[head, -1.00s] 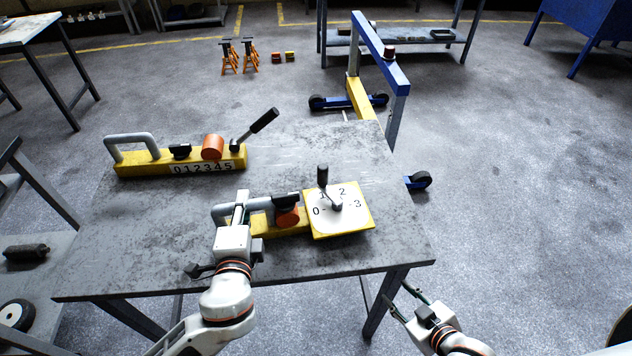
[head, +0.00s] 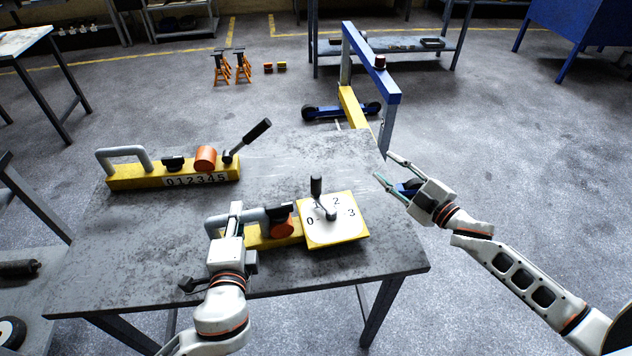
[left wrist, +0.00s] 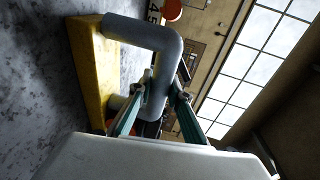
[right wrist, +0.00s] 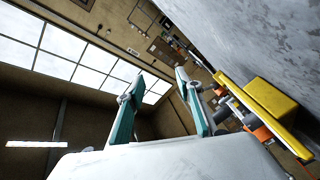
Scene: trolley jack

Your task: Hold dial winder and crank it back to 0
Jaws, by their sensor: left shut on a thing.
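The dial winder (head: 332,220) lies on the table, a yellow block with a white dial face marked 0, 1, 2, 3 and a crank with an upright dark knob (head: 316,187). The crank knob stands near the 1. A grey handle (head: 219,220) is at its left end. My left gripper (head: 235,212) is shut on this grey handle; the left wrist view shows the handle (left wrist: 160,45) between its fingers. My right gripper (head: 384,168) is open and empty, past the table's right edge, to the right of the dial. In the right wrist view its fingers (right wrist: 157,92) are apart.
A second yellow device (head: 135,178) with a grey handle, a lever and numbers 0 to 5 lies at the table's back left. The table (head: 120,255) is otherwise clear. A blue and yellow hoist (head: 372,68) stands behind the table's right corner. Orange jack stands (head: 243,68) are further back.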

